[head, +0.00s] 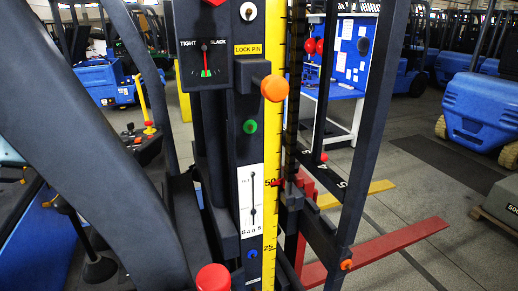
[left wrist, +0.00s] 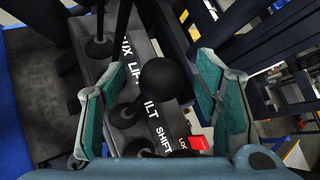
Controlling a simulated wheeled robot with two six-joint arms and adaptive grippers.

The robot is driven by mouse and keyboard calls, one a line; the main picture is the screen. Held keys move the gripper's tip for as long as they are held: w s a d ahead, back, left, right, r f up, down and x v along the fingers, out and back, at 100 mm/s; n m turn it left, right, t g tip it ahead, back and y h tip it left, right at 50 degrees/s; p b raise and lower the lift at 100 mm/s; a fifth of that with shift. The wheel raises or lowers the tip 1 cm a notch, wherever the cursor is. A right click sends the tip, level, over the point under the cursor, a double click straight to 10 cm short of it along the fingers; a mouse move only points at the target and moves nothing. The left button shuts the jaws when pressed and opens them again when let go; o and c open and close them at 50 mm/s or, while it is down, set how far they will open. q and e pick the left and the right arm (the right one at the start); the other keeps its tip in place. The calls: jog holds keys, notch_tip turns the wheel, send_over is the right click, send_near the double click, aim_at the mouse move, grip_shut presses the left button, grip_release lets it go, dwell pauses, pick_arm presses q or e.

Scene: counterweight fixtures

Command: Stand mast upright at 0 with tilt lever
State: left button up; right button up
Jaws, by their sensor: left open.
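The black ball knob (left wrist: 165,80) of a lever stands between the fingers of my left gripper (left wrist: 165,100) in the left wrist view. The fingers are open on both sides of it, and I see no contact. The label under the knob reads "ILT", its first letter hidden. Other black lever boots (left wrist: 99,48) stand beside it. The dark mast (head: 226,150) fills the middle of the head view. A white tilt plate (head: 250,200) on it has a vertical black needle near the small digits 8 4 0 5; its exact reading is unclear. My right gripper is not seen.
A red button (left wrist: 197,143) sits beside the levers. The mast carries a yellow height scale (head: 270,215), a TIGHT/SLACK dial (head: 205,62) and an orange lock-pin knob (head: 274,88). Red forks (head: 400,243) extend right. Blue trucks (head: 480,100) stand behind.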

pick_arm(q)
jog(key=b+v, duration=0.3)
jog(key=v, duration=0.7)
jog(key=shift+b, duration=0.35)
jog(key=shift+d, duration=0.1)
